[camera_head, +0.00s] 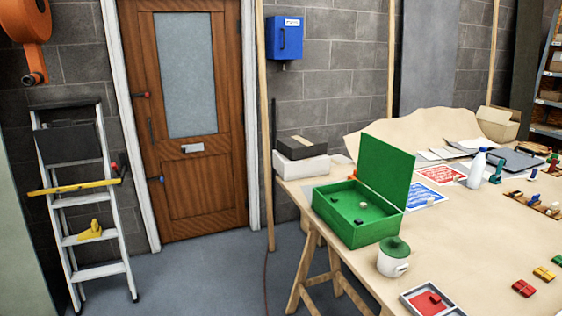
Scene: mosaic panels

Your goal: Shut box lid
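A green box (337,228) stands near the left edge of the workbench, with a few small items lying inside. Its green lid (384,172) is raised, standing up along the box's right side and leaning slightly outward. The inside of the box is open to view. Neither of my grippers shows in this view.
The wooden workbench (470,225) carries a white mug with a green top (393,262) close in front of the box, a small tray (420,303), a white bottle (476,169) and several coloured blocks. A stepladder (85,200) and door stand left, with open floor between.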

